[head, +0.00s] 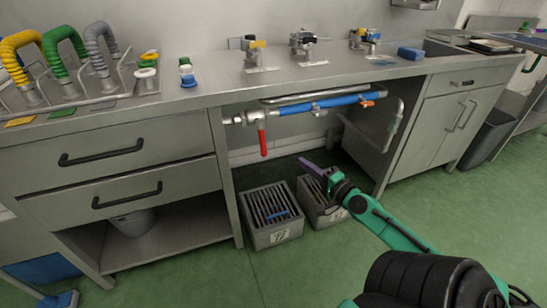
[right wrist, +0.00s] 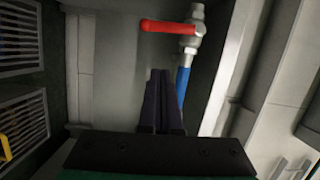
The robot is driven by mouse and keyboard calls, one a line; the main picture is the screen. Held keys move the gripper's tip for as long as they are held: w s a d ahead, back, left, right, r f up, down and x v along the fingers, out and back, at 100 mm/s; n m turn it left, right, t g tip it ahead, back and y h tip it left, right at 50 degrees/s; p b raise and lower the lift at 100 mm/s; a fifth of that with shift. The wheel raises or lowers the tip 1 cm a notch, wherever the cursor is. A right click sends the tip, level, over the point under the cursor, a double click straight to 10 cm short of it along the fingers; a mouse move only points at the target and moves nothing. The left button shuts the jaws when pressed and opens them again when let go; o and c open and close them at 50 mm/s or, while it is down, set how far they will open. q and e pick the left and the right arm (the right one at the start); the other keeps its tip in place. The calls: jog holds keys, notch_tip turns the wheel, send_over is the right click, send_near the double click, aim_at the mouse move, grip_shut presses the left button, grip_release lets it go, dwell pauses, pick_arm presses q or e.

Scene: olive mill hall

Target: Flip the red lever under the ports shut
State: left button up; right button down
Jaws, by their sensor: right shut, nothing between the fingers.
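The red lever (head: 262,142) hangs straight down from a metal valve (head: 254,118) under the counter, below the ports (head: 304,45). In the right wrist view the lever (right wrist: 166,26) lies crosswise to the blue pipe (right wrist: 183,82), ahead of the fingertips and apart from them. My right gripper (head: 306,164) is shut and empty, in the open bay to the right of and a little below the lever in the head view. Its closed fingers (right wrist: 160,78) point toward the valve in the right wrist view. My left gripper is not in view.
Two grey slatted crates, a left one (head: 272,239) and a right one (head: 323,222), stand on the floor below the pipe. Cabinet drawers (head: 110,150) flank the bay on the left, and a cabinet (head: 448,120) on the right. Coloured hoses (head: 64,42) stand on the counter.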

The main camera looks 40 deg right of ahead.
aim_at(265, 146)
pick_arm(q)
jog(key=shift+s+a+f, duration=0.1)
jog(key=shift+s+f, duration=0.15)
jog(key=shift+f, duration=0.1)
pick_arm(e)
jog(key=w+a, duration=0.2)
jog(key=w, duration=1)
jog(key=shift+w+f, duration=0.2)
jog(key=p, duration=0.1)
jog(key=a+m+p, duration=0.1)
jog(key=shift+w+a+p, duration=0.15)
jog(key=shift+w+p, duration=0.15)
jog(key=shift+p, duration=0.05)
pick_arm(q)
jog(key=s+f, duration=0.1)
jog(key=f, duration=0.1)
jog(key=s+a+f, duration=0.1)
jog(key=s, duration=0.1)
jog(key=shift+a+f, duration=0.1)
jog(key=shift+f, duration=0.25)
